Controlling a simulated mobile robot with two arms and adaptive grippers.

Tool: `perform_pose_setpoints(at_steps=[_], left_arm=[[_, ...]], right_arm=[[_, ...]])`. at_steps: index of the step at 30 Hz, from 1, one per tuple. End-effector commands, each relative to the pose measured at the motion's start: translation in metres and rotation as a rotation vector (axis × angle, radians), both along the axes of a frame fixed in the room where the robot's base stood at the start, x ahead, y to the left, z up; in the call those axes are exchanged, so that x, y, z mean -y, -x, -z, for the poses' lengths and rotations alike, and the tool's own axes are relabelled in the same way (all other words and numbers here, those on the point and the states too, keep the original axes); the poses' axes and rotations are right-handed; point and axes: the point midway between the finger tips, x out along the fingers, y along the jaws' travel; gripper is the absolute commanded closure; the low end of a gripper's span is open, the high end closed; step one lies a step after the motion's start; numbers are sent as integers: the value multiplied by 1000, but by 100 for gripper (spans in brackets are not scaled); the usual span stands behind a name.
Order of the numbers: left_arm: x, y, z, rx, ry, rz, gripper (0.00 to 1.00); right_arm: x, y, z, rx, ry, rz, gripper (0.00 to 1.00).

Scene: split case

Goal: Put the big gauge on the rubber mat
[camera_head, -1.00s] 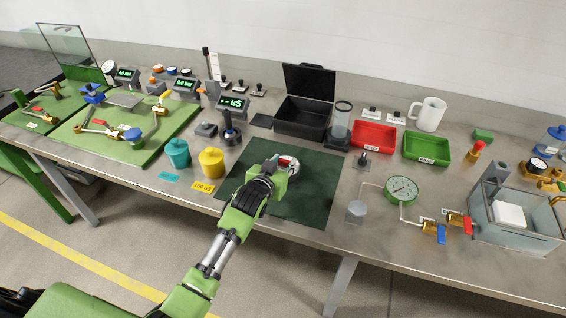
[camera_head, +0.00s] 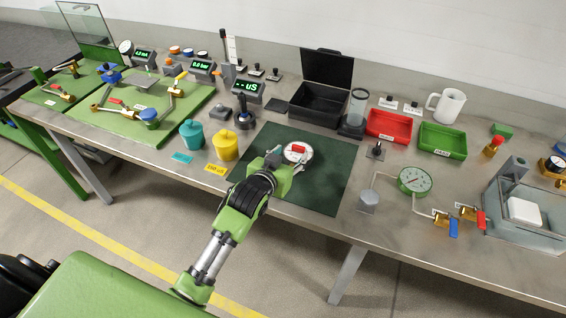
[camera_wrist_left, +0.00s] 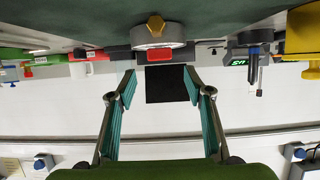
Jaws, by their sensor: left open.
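The big gauge (camera_head: 300,157), a round grey-and-white body with a red block on it, rests on the dark green rubber mat (camera_head: 325,185). In the left wrist view, which is upside down, the gauge (camera_wrist_left: 158,36) shows a brass fitting, and the mat (camera_wrist_left: 80,18) spans the top. My left gripper (camera_head: 287,164) is open just in front of the gauge, on the near side. In the left wrist view its two teal-padded fingers (camera_wrist_left: 158,88) are spread, with nothing between them. My right gripper is not in view.
Yellow (camera_head: 226,146) and teal (camera_head: 192,135) pots stand left of the mat. An open black case (camera_head: 318,103) and a glass cylinder (camera_head: 356,108) stand behind it. A green dial gauge (camera_head: 414,180) on piping stands to the right. The mat's right part is clear.

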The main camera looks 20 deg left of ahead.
Motion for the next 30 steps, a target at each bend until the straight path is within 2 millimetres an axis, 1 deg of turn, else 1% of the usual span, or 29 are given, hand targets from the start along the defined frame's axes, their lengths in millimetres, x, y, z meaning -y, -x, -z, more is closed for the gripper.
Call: perform_pose_setpoints(at_steps=[1, 3, 6, 10, 15, 30], left_arm=[[0, 10, -2, 0, 0, 0, 53], [-1, 21, -7, 0, 0, 0, 53], [-1, 34, -13, 0, 0, 0, 53], [-1, 46, -19, 1, 0, 0, 53], [-2, 52, -21, -1, -1, 0, 53], [-2, 54, -20, -7, -1, 0, 53]], right_arm=[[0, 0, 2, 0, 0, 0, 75], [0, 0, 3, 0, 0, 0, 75], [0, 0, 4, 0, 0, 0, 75], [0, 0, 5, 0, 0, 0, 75], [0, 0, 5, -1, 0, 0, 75], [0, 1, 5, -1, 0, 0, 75]])
